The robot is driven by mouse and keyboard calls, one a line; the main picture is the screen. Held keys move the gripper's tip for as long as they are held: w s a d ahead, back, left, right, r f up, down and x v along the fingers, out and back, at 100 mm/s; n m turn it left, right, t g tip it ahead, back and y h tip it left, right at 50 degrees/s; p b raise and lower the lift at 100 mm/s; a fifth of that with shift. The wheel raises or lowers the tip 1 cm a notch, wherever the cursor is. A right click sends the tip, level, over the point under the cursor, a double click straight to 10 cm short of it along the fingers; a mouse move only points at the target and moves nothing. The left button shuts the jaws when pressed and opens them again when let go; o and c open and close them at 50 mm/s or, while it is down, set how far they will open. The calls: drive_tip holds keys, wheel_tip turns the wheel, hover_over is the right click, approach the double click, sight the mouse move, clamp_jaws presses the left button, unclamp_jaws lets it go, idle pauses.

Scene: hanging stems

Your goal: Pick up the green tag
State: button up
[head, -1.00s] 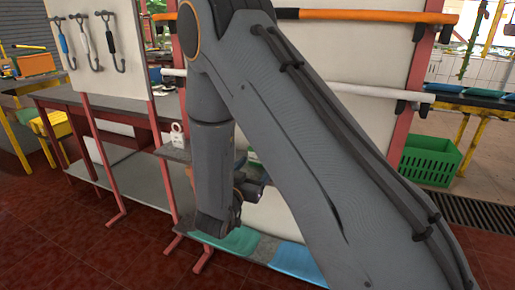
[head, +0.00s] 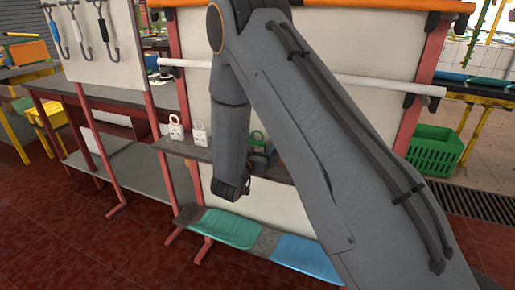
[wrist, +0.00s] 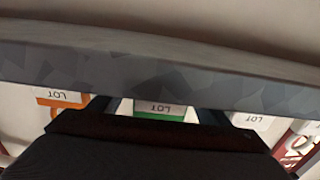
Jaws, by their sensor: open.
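The green tag (head: 257,138) shows its ring top at the shelf, just right of my forearm in the head view; its lower part is hidden. In the head view my arm and wrist mostly hide the gripper.
Two white tags (head: 176,127) (head: 199,134) stand on the grey shelf (head: 180,146). The wrist view shows an orange tag (wrist: 62,97) on one side, and a white tag (wrist: 252,121) and a red one (wrist: 298,143) on the other. A white rail (head: 330,80) crosses above.

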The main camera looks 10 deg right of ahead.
drive_tip(key=c, duration=1.3)
drive_tip(key=shift+a+r, duration=0.1)
